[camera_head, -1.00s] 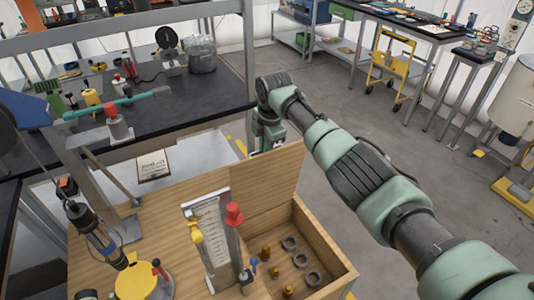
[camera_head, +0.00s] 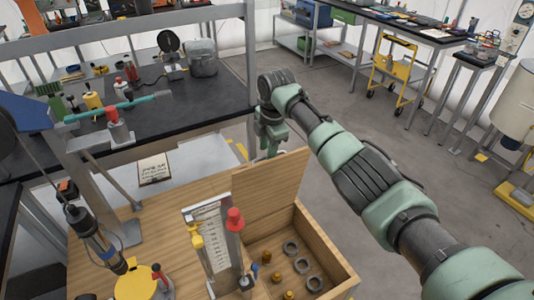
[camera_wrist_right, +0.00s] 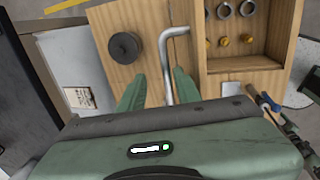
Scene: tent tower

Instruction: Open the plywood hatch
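The plywood hatch (camera_head: 268,188) stands raised at the back edge of a wooden box, and the box's compartment (camera_head: 328,245) lies open in front of it. In the right wrist view the hatch (camera_wrist_right: 104,22) carries a round black knob (camera_wrist_right: 124,47). A bent grey metal rod (camera_wrist_right: 166,68) runs between the fingers of my right gripper (camera_wrist_right: 157,78). The fingers are apart, with a clear gap on the rod's left; I cannot tell whether the right finger touches it. In the head view the gripper end is partly hidden behind the hatch.
The compartment holds grey rings (camera_head: 290,248) and brass pieces (camera_head: 277,277). A gauge panel (camera_head: 211,238) and a red knob (camera_head: 235,219) rise beside it. A dark workbench (camera_head: 160,105) stands behind at left. Open floor (camera_head: 345,100) lies behind my right arm.

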